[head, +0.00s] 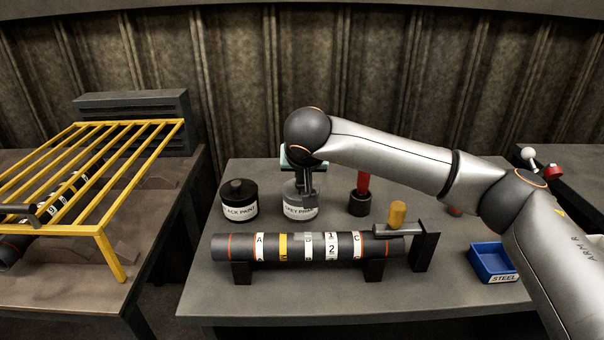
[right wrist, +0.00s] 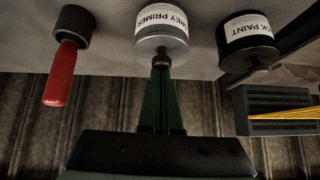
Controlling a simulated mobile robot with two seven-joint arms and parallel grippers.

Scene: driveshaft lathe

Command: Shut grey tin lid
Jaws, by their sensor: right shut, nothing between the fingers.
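The grey primer tin (head: 300,211) stands upright on the bench in the head view, right of the black paint tin (head: 238,203). My right gripper (head: 309,197) is over the grey tin and hides part of its top. In the right wrist view, which is upside down, the grey tin (right wrist: 161,44) shows its label and a lid with a small dark knob (right wrist: 163,60). My right fingertips (right wrist: 161,72) are shut and empty, right at the knob. I cannot tell if they touch it. The lid's seating is unclear. My left gripper is not in view.
A red-handled tool stands in a dark cup (head: 360,203) right of the grey tin. A labelled driveshaft (head: 270,247) lies on supports in front. A blue steel tray (head: 492,263) is at right. A yellow rack (head: 105,245) stands on the left table.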

